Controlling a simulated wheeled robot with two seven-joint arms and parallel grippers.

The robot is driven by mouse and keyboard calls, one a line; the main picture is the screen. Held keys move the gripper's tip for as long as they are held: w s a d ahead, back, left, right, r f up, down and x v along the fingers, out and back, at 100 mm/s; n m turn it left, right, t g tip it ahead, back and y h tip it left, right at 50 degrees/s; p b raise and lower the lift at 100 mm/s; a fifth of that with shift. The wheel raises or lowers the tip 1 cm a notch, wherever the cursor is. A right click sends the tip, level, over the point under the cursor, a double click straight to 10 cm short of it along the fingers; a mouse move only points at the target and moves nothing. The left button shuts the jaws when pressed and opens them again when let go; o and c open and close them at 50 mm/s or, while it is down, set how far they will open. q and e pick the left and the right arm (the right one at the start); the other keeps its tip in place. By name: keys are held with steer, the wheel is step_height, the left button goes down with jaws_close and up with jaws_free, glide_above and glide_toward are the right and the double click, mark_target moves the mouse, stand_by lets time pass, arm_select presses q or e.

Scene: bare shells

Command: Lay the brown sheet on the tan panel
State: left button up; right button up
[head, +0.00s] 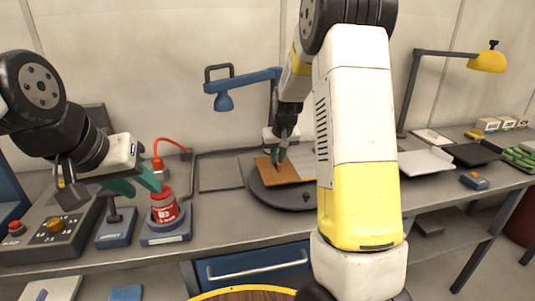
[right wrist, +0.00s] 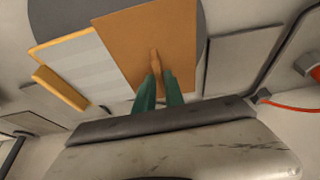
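The brown sheet (right wrist: 150,38) is a flat orange-brown rectangle with a small raised tab; in the head view it shows over the dark round turntable (head: 282,196). My right gripper (right wrist: 158,74) has its green fingertips closed in on that tab; it also shows in the head view (head: 278,156). A pale striped panel (right wrist: 82,68) with an orange edge lies beside and partly under the sheet. I cannot tell whether this is the tan panel, or whether the sheet is lifted. My left gripper (head: 135,182) is apart from the sheet, its green fingers spread and empty.
A red can (head: 164,208) on a blue-grey stand is close to my left gripper. A blue lamp (head: 230,90) stands behind the turntable. A control box (head: 50,232) is at the left. White and black trays (head: 425,161) lie at the right. The front middle bench is clear.

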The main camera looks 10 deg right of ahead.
steer(key=shift+o, duration=1.4)
steer(key=shift+r, duration=0.1)
steer(key=v, duration=0.7)
steer(key=s+a+r+y, duration=0.1)
steer(key=s+r, duration=0.4)
steer(key=s, duration=0.3)
steer(key=s+a+r+y, duration=0.1)
steer(key=s+a+r, duration=0.1)
steer(key=s+r, duration=0.35)
steer(key=s+a+f+t, duration=0.1)
steer(key=s+a, duration=0.1)
steer(key=s, duration=1.4)
steer(key=shift+s+t, duration=0.2)
steer(key=shift+t, duration=0.1)
